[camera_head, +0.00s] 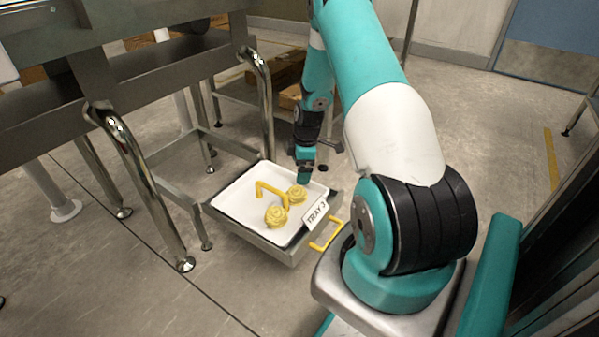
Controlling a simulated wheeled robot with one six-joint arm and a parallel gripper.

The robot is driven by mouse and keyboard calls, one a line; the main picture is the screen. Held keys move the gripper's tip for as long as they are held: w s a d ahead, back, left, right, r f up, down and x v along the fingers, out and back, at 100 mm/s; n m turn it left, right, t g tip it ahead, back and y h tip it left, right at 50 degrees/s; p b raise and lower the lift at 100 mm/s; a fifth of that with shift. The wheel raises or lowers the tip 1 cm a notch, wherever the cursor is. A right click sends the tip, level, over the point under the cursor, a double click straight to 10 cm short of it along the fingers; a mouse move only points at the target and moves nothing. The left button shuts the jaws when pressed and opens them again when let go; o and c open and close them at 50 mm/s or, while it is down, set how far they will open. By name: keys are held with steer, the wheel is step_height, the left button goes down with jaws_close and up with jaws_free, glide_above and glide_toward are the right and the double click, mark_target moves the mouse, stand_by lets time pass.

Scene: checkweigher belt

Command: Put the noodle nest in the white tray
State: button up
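The white tray (238,199) sits low beside the metal frame, in a grey metal holder with a "TRAY 3" label on its near right side. Two yellow noodle nests lie inside it: one (275,216) near the front middle, another (297,194) toward the right edge. They are apart. My gripper (304,176) hangs down at the tray's back right edge, just behind the right nest. It is small and dark here; I cannot tell whether its fingers are open or shut, or whether they hold anything.
A yellow handle (326,236) sticks out from the holder's front right. Shiny metal rails (146,181) and legs of the belt frame stand close on the left. Open floor (235,290) lies in front.

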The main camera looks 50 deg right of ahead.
steer(key=a+r+m+y, duration=0.1)
steer(key=a+r, duration=1)
steer(key=a, duration=0.2)
steer(key=a+r+y, duration=0.1)
steer(key=a+r, duration=1)
steer(key=a, duration=0.3)
steer(key=s+a+r, duration=0.4)
steer(key=s+a, duration=0.3)
steer(key=s, duration=0.2)
steer(key=s+a+r+m+g+y, duration=0.1)
steer(key=s+a+r, duration=0.3)
steer(key=s+a, duration=0.3)
steer(key=s, duration=0.3)
steer(key=shift+s+a+r, duration=0.15)
steer(key=shift+a+r, duration=0.15)
steer(key=shift+r, duration=0.1)
steer(key=shift+c, duration=0.5)
